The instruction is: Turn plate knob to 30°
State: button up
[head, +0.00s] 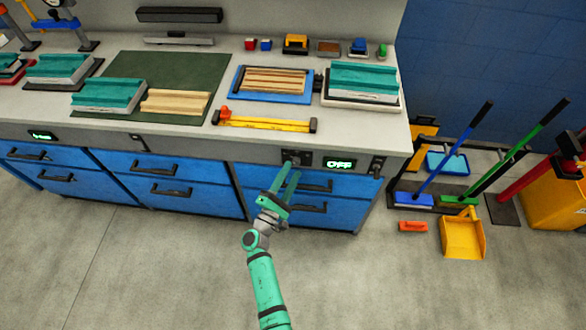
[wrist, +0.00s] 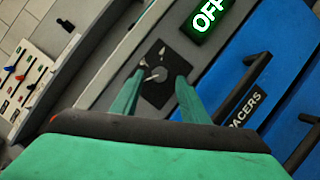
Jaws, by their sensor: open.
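The plate knob (wrist: 157,73) sits on a dark square plate on the grey front rail, seen in the wrist view with a pale pointer and pale marks around it. In the head view the knob's dark plate (head: 297,158) is below the bench edge, left of a green-lit display (head: 339,163) reading OFF. The display also shows in the wrist view (wrist: 209,15). My gripper (head: 291,165) is open and empty, its two green fingers reaching toward the knob. In the wrist view the fingertips (wrist: 158,75) lie either side of the knob; I cannot tell whether they touch it.
Blue drawers with dark handles (head: 316,186) lie just below the rail. A dark switch (head: 377,164) is right of the display. The bench top holds a blue-framed board (head: 236,84), a yellow bar tool (head: 265,123) and teal blocks (head: 364,80). Cleaning tools stand at right. The floor around my arm is clear.

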jog(key=v, duration=0.8)
jog(key=shift+s, duration=0.1)
jog(key=s+d+f+m+g+y, duration=0.2)
jog(key=s+d+f+m+g, duration=0.1)
jog(key=s+f, duration=0.4)
jog(key=s+d+f+m+g+y, duration=0.25)
jog(key=s+f, duration=0.25)
jog(key=s, duration=0.4)
jog(key=s+a+r+m+y, duration=0.1)
jog(key=s+r+m+y, duration=0.3)
jog(key=s, duration=0.7)
jog(key=s+r+m, duration=0.2)
jog(key=r+m, duration=0.1)
jog(key=r, duration=0.4)
jog(key=s+d+r+m+t, duration=0.1)
jog(key=s+r+m, duration=0.2)
jog(key=r, duration=0.4)
jog(key=s+r+m+t, duration=0.1)
jog(key=s+r+m, duration=0.2)
jog(key=r, duration=0.4)
jog(key=shift+d, duration=0.2)
jog(key=shift+s+t, duration=0.15)
jog(key=shift+t, duration=0.1)
